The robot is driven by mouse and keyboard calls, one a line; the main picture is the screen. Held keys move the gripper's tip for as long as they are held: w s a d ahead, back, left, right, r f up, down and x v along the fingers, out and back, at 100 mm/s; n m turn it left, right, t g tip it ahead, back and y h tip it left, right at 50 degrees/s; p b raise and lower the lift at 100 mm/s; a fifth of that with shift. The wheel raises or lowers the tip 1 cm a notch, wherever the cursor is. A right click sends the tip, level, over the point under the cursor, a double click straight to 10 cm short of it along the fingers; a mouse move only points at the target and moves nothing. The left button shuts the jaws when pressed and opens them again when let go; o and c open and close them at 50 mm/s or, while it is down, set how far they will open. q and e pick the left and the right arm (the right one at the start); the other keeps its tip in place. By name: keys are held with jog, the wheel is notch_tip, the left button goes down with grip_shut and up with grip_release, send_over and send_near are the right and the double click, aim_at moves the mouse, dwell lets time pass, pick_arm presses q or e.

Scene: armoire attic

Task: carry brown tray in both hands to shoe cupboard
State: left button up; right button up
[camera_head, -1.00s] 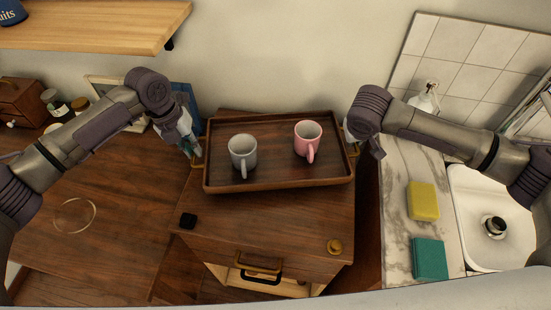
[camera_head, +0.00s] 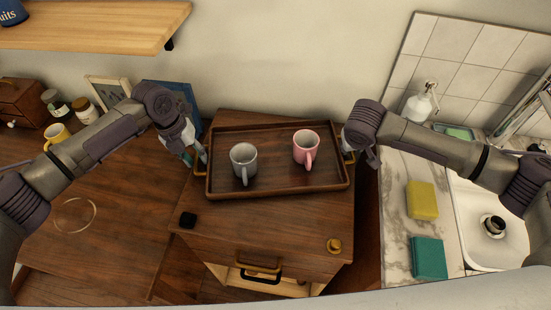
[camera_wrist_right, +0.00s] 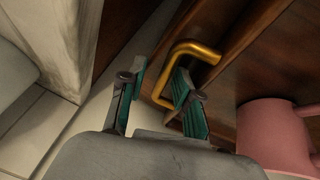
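The brown tray (camera_head: 280,191) lies flat on top of a dark wooden cupboard (camera_head: 262,220). A grey mug (camera_head: 243,160) and a pink mug (camera_head: 305,148) stand upright in it. My left gripper (camera_head: 196,158) is at the tray's left end, by its handle, and its fingers look spread. My right gripper (camera_head: 350,152) is at the right end. In the right wrist view my right gripper (camera_wrist_right: 157,92) is open, with the brass handle (camera_wrist_right: 195,50) close by its right finger. The pink mug (camera_wrist_right: 272,135) also shows there.
A small black object (camera_head: 188,220) and a brass piece (camera_head: 334,246) lie on the cupboard top near its front. A counter with a yellow sponge (camera_head: 422,200), a green sponge (camera_head: 429,258) and a sink (camera_head: 490,215) is at right. A wooden desk (camera_head: 110,225) is at left.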

pick_arm(q)
jog(key=shift+d, duration=0.1)
pick_arm(e)
jog(key=shift+a, duration=0.2)
pick_arm(q)
jog(key=shift+r, duration=0.25)
pick_arm(e)
jog(key=shift+s, duration=0.1)
jog(key=shift+f, duration=0.1)
pick_arm(q)
notch_tip(320, 180, up, 7)
jog(key=a, duration=0.1)
jog(key=shift+a+r, duration=0.15)
jog(key=shift+a, duration=0.2)
pick_arm(e)
jog(key=v, duration=1.2)
jog(key=shift+d, duration=0.1)
